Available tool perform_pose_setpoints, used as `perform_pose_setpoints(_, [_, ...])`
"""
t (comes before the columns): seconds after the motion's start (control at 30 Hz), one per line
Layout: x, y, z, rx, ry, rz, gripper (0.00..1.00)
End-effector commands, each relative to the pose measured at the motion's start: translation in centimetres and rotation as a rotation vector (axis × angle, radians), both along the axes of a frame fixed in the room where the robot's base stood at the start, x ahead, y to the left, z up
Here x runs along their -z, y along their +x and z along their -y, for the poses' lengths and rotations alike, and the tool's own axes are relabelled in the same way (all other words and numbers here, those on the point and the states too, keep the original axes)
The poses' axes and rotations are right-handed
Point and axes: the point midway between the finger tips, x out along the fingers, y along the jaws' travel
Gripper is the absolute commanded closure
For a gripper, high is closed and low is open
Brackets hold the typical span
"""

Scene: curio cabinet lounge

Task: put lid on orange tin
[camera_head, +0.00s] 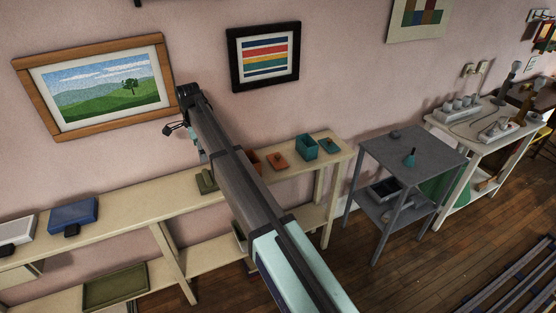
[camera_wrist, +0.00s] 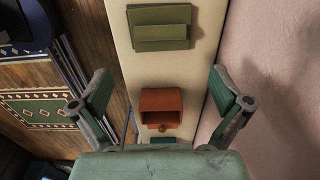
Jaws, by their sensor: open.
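The orange tin (camera_wrist: 175,118) sits on the cream shelf in the wrist view, its open dark inside showing between my fingers. In the head view only a sliver of orange (camera_head: 254,158) shows beside my arm. A flat orange lid with a small knob (camera_head: 278,161) lies on the shelf to its right in the head view. A small orange piece (camera_wrist: 163,127) shows at the tin's lower edge in the wrist view; I cannot tell whether it is the lid's knob. My gripper (camera_wrist: 166,92) is open and empty above the shelf; in the head view it (camera_head: 173,128) is near the wall.
A teal tin (camera_head: 307,148) and teal lid (camera_head: 332,146) stand farther right on the shelf (camera_head: 130,205). An olive box (camera_head: 207,182) is left of my arm and shows in the wrist view (camera_wrist: 160,27). A blue box (camera_head: 73,213) stands left. The wall is close behind.

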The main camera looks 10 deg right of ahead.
Motion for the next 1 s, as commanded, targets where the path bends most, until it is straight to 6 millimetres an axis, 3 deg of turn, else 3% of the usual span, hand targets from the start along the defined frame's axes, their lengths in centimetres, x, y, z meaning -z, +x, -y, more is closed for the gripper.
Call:
perform_pose_setpoints(0.47, [0.00,0.00,0.00,0.000,0.000,0.000,0.00])
perform_pose_setpoints(0.5, [0.00,0.00,0.00,0.000,0.000,0.000,0.14])
perform_pose_setpoints(0.6, [0.00,0.00,0.00,0.000,0.000,0.000,0.44])
perform_pose_setpoints(1.0, [0.05,0.20,0.66,0.008,0.000,0.000,0.44])
